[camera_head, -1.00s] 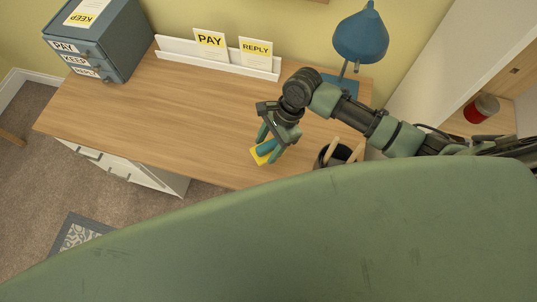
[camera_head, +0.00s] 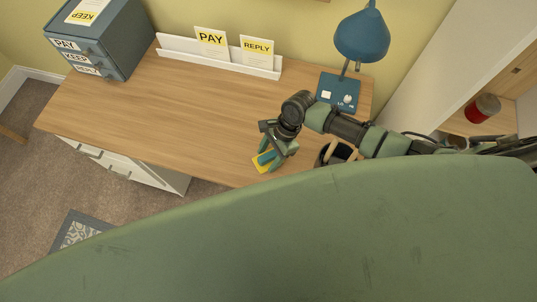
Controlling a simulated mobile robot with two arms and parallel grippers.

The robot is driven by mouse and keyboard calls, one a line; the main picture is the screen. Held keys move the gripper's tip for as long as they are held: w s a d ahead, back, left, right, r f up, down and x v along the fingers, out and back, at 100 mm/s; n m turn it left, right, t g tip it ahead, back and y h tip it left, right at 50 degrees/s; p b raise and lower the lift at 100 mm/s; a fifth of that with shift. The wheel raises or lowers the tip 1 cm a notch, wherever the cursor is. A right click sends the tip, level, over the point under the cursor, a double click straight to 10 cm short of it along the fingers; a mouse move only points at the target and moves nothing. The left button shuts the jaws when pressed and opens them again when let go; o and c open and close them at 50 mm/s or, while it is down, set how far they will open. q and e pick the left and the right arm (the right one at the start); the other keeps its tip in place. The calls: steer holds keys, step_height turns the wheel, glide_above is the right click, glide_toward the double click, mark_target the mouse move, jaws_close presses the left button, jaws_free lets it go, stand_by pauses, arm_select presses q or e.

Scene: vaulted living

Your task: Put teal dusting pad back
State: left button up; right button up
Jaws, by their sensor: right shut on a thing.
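My right gripper (camera_head: 271,158) is low over the front edge of the wooden desk (camera_head: 180,105). It is shut on the teal dusting pad (camera_head: 266,157), of which only a small teal part shows between the fingers. A yellow flat piece (camera_head: 260,163) lies right under or against the pad; I cannot tell whether the pad touches it. My left gripper is not in view.
A dark cup (camera_head: 327,155) with wooden sticks stands just right of my gripper. A blue lamp (camera_head: 362,38), a white rack (camera_head: 220,57) with cards and a blue drawer box (camera_head: 115,35) line the back. The desk's middle is clear. My green body hides the foreground.

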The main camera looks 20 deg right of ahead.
steer(key=o, duration=1.2)
steer(key=v, duration=1.2)
steer(key=shift+r, duration=0.15)
